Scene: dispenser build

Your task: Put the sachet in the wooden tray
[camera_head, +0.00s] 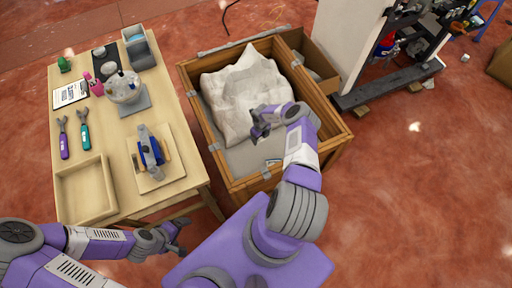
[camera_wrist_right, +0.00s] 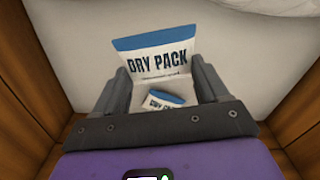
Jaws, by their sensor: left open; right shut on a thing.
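A white sachet with a blue band, marked DRY PACK (camera_wrist_right: 158,62), sits between the fingers of my right gripper (camera_wrist_right: 162,80) in the right wrist view. In the head view my right gripper (camera_head: 260,124) is shut, over the wooden crate (camera_head: 225,166) beside the crumpled white sheet; the held sachet cannot be made out there. A second, smaller-looking DRY PACK sachet (camera_wrist_right: 163,97) shows beyond the gripper; a small sachet (camera_head: 273,162) lies in the crate's near end. The wooden tray (camera_head: 83,191) is empty at the table's near left corner. My left gripper (camera_head: 181,236) is open and empty.
The table (camera_head: 188,182) also carries a board with a blue device (camera_head: 150,152), two wrenches (camera_head: 73,138), a white dispenser part (camera_head: 122,88) and a clipboard (camera_head: 70,93). White crumpled material (camera_head: 245,90) fills much of the crate. A shelf unit stands at the back right.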

